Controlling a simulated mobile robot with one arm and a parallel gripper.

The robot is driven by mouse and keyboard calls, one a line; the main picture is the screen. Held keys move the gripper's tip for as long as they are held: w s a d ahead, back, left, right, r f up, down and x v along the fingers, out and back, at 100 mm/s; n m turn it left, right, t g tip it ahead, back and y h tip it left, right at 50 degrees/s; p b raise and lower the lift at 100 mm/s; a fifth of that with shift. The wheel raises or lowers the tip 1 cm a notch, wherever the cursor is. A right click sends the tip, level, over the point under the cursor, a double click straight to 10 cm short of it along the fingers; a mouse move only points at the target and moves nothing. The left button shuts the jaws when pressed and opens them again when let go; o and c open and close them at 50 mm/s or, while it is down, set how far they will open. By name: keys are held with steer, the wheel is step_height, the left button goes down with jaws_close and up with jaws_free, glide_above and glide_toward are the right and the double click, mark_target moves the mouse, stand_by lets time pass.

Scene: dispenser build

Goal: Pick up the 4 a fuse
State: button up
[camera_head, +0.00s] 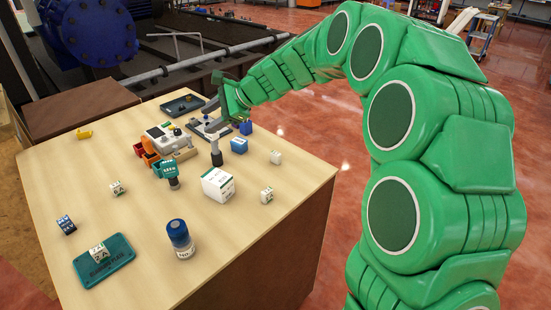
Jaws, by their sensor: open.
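Several small white cubes with green marks lie on the wooden table, and their labels are mostly too small to read, so I cannot tell which one is the 4 A fuse. One cube (117,187) lies at the left, one (266,195) at the right front, and one (275,157) near the right edge. Another cube (98,252), seemingly marked 2 A, sits on a teal plate (118,262). My gripper (211,124) is open over the far part of the table, apart from these cubes. Its fingertips are small and partly unclear.
The right front of the table (245,235) is clear.

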steer(key=w+d+m+t, duration=0.45)
steer(key=d+m, duration=0.35)
steer(key=d, duration=0.5)
steer(key=m+t, duration=0.2)
steer(key=m, duration=0.4)
glide_above(276, 153)
steer(key=s+d, duration=0.3)
steer(key=d, duration=0.1)
steer(key=f, duration=1.5)
steer(key=shift+w+a+f, duration=0.15)
steer(key=shift+w+f, duration=0.05)
steer(key=shift+f, duration=0.2)
steer(key=shift+a+f, duration=0.1)
steer(key=shift+f, duration=0.3)
steer(key=shift+f+x, duration=0.2)
steer(key=shift+x, duration=3.65)
steer(key=shift+s, duration=0.15)
jaws_close()
